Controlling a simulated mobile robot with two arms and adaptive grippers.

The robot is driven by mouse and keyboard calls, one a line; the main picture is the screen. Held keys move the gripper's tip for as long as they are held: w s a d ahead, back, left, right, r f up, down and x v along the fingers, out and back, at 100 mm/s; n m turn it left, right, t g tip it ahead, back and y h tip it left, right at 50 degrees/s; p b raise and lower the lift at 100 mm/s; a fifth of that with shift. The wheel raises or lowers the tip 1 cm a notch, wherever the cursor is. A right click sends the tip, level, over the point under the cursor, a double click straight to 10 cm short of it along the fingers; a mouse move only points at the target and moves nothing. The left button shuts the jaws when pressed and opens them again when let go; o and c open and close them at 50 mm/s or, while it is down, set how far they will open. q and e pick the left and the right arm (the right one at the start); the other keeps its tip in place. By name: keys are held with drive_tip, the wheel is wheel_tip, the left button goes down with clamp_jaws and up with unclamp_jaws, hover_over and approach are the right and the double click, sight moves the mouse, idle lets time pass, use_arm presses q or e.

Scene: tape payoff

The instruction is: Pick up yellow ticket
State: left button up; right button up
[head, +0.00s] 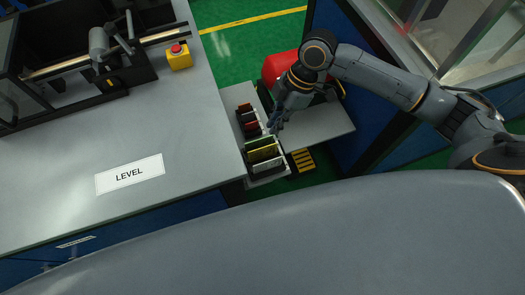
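A yellow ticket (262,150) stands in a small rack near the middle of the head view, beside dark green and white pieces in the same row. My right gripper (274,125) hangs just above and beyond the row, close to the yellow ticket. Its fingers are small and dark, and I cannot tell whether they are open or touching anything. My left gripper is outside the view.
The rack's grey shelf (236,119) also carries several dark and red pieces. A grey worktop (105,130) with a LEVEL label lies at left, with a yellow box with a red button (178,56). A grey plate (325,128) and a red rounded object (281,66) are by my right arm.

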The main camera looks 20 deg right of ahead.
sight(262, 153)
drive_tip(key=x, duration=0.6)
drive_tip(key=p+x, duration=0.1)
drive_tip(key=x, duration=0.5)
drive_tip(key=shift+d+f, duration=0.1)
drive_tip(key=shift+d, duration=0.15)
clamp_jaws()
